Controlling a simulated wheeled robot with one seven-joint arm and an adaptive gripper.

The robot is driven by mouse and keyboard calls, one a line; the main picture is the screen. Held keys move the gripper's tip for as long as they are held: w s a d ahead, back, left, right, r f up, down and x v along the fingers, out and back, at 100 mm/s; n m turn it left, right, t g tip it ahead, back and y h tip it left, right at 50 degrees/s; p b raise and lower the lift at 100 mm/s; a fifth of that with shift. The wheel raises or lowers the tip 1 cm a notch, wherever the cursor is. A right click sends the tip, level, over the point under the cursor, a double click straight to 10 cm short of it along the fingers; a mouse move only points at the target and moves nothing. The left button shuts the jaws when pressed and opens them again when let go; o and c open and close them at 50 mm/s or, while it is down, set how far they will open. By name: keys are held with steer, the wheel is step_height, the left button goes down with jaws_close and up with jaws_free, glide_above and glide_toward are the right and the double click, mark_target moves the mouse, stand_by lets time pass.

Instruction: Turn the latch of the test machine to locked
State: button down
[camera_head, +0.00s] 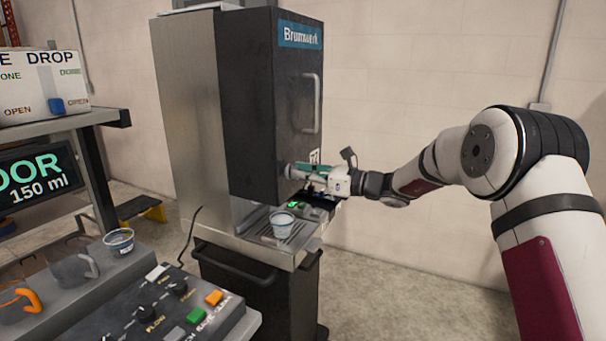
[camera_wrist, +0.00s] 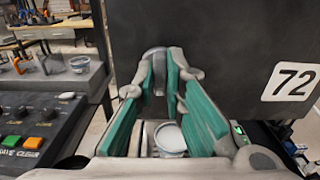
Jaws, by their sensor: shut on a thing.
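The test machine (camera_head: 250,110) is a tall dark cabinet with a "Brunnwerk" label and a vertical door handle (camera_head: 309,103). Its latch (camera_wrist: 155,56) is a small grey part on the dark front, seen between my fingertips in the wrist view. My gripper (camera_head: 298,173) is at the lower front of the machine, with its green-padded fingers (camera_wrist: 158,72) closed around the latch. The fingers hide much of the latch, so I cannot tell its exact angle. A white cup (camera_head: 283,223) stands on the machine's drip tray below my gripper.
A white "72" label (camera_wrist: 291,82) is on the machine front. The floor right of the machine is clear.

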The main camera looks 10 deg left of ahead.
steer(key=n+b, duration=0.5)
steer(key=n, duration=0.1)
steer(key=n+b, duration=0.5)
steer(key=b, duration=0.1)
steer(key=n+b, duration=0.5)
steer(key=n, duration=0.1)
steer(key=shift+s+a+f+n+b, duration=0.1)
steer(key=shift+s+f+n+b, duration=0.05)
steer(key=shift+f+n+b, duration=0.2)
stand_by(0.3)
steer(key=c, duration=1.7)
jaws_free()
steer(key=shift+r, duration=0.1)
steer(key=shift+o, duration=0.2)
steer(key=v, duration=1.2)
